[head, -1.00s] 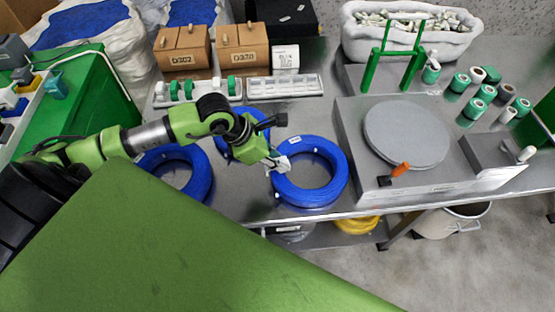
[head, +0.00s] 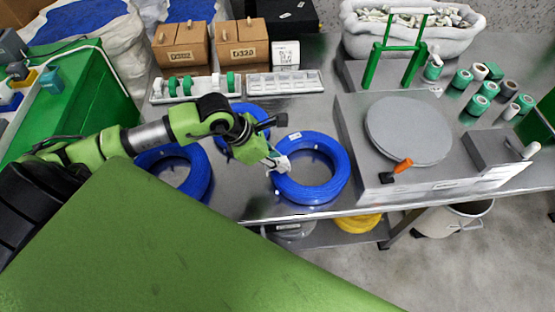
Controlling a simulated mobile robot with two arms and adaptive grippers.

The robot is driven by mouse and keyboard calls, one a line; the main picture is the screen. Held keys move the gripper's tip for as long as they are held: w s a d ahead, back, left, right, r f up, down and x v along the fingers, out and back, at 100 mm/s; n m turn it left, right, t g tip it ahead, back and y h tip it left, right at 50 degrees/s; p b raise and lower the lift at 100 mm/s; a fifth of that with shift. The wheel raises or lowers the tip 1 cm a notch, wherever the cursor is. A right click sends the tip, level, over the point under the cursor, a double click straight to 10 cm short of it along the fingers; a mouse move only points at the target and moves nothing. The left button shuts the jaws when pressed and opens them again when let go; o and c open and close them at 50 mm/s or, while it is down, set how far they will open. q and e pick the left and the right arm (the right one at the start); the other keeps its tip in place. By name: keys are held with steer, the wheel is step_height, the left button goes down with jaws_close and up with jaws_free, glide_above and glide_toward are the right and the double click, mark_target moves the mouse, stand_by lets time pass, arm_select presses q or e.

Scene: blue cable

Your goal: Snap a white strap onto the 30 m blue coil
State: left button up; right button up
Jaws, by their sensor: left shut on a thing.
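Three blue cable coils lie on the steel bench: a right coil (head: 335,190), a left coil (head: 194,184) partly behind my arm, and a middle coil (head: 236,108) mostly covered by my arm. I cannot read which is 30 m. My left gripper (head: 277,162) is at the left side of the right coil, shut on a small white piece, seemingly a white strap (head: 283,165). The white piece is at the coil's ring; whether it is closed around the cable I cannot tell. A small pale mark (head: 295,136) shows on the coil's upper left. My right gripper is not in view.
A steel unit with a round grey plate (head: 407,131) and an orange-handled tool (head: 395,171) stands right of the coil. Behind are a white tray (head: 285,83), a tray with green rolls (head: 196,86) and brown boxes (head: 181,46). Green and white rolls (head: 475,107) stand at far right.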

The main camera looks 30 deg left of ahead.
arm_select(q)
steer(key=shift+f, duration=0.2)
steer(key=shift+f+b, duration=0.15)
steer(key=shift+b, duration=0.2)
steer(key=shift+r, duration=0.3)
steer(key=shift+r+p, duration=0.35)
steer(key=shift+r, duration=0.05)
steer(key=shift+r, duration=0.2)
steer(key=shift+r, duration=0.35)
steer(key=shift+f, duration=0.25)
